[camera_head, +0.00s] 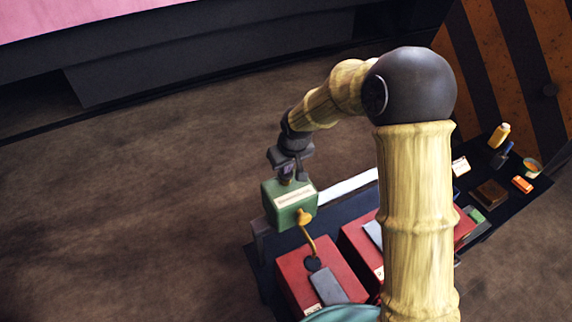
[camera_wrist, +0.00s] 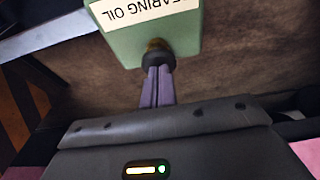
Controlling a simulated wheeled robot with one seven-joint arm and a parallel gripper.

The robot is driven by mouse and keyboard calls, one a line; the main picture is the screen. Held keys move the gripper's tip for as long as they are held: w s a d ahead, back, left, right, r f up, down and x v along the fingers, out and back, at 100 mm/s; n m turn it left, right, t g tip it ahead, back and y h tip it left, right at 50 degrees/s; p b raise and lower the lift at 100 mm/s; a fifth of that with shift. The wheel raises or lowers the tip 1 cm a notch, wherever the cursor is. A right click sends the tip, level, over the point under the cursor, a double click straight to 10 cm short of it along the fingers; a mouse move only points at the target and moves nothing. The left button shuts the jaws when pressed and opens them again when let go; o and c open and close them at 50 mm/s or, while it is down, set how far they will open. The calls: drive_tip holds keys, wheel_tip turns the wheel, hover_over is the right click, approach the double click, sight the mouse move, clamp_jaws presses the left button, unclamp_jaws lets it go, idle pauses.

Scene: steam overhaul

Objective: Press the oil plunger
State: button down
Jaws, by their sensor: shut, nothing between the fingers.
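In the wrist view the green box (camera_wrist: 182,42) shows the words "BEARING OIL" upside down. The oil plunger (camera_wrist: 155,58), a dark knob on a brass stem, sticks out of the box. My gripper (camera_wrist: 157,72) is shut, with nothing held between its purple fingers. Its fingertips are at the plunger's knob and seem to touch it. In the head view my gripper (camera_head: 286,177) is just above the box; the plunger is hard to make out there.
A brass spout (camera_head: 306,232) runs from the box towards a red block (camera_head: 328,266) with a grey plate. Another red block (camera_head: 356,236) stands beside it. A yellow bottle (camera_head: 499,136) and an orange item (camera_head: 522,184) lie farther right. Brown floor is open at left.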

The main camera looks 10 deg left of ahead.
wheel_tip(320, 180, up, 3)
drive_tip(key=shift+r+p, duration=0.1)
drive_tip(key=shift+p, duration=0.55)
drive_tip(key=shift+d+r+b, duration=0.1)
drive_tip(key=shift+r+b, duration=0.1)
drive_tip(key=shift+b, duration=0.2)
drive_tip(key=b+v, duration=0.2)
drive_tip(key=v, duration=0.7)
drive_tip(key=shift+b, duration=0.9)
drive_tip(key=shift+r+b, duration=1.4)
drive_tip(key=shift+b, duration=4.8)
